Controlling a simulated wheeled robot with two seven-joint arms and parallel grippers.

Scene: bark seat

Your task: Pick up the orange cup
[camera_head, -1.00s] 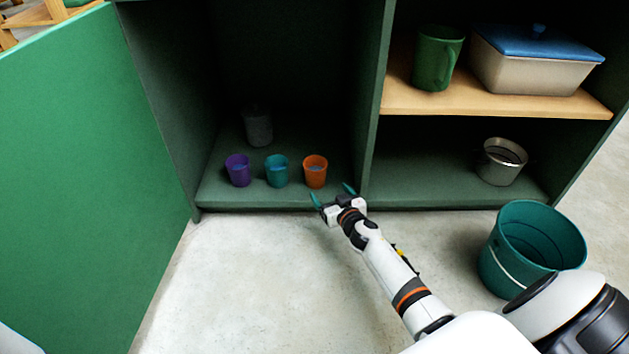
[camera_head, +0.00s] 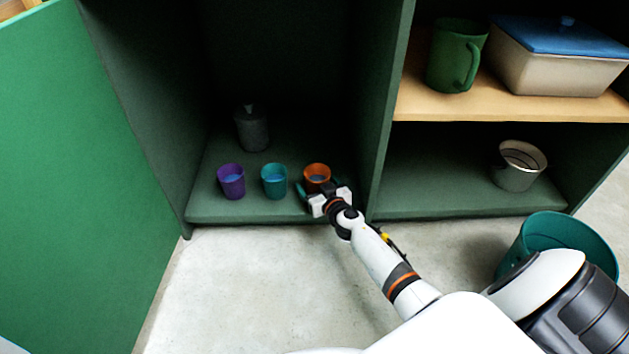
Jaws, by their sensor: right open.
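The orange cup (camera_head: 317,172) stands upright on the floor of the green cabinet's left compartment, at the right end of a row of three cups. Its lower part is hidden by my right gripper (camera_head: 318,188). The right gripper is open at the front of the cup, with a teal finger at the cup's left side; the other finger is mostly hidden. I cannot tell whether the fingers touch the cup. The cup stands on the cabinet floor. My left gripper is not in view.
A teal cup (camera_head: 274,181) stands close left of the orange one, and a purple cup (camera_head: 231,181) beyond it. A grey canister (camera_head: 251,128) stands behind. The compartment's dividing wall (camera_head: 388,110) is close on the right. A teal bucket (camera_head: 562,238) stands outside at the right.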

